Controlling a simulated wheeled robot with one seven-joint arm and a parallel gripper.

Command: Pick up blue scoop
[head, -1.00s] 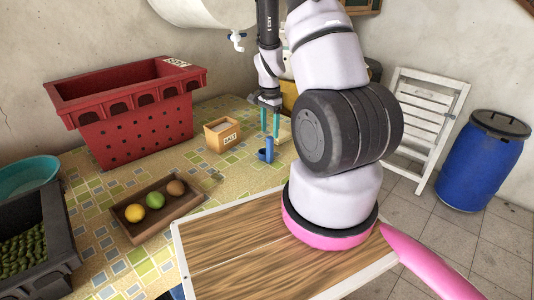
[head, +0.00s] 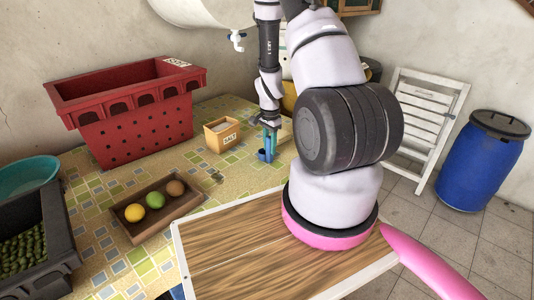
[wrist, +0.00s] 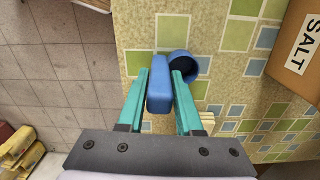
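The blue scoop (head: 262,155) stands on the tiled table, its handle upright. In the wrist view its handle (wrist: 160,85) lies between the two teal fingers, and its round bowl (wrist: 183,65) shows beyond the right fingertip. My gripper (head: 270,137) points down at the scoop from above. In the wrist view my gripper (wrist: 160,78) is open around the handle, with the left finger very close to it. I cannot tell whether either finger touches it.
A salt box (head: 222,134) stands just left of the scoop. A red crate (head: 135,125), a fruit tray (head: 130,229) and a dark crate (head: 58,235) are further left. A wooden board (head: 235,240) lies in front. The table's edge is close to the scoop.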

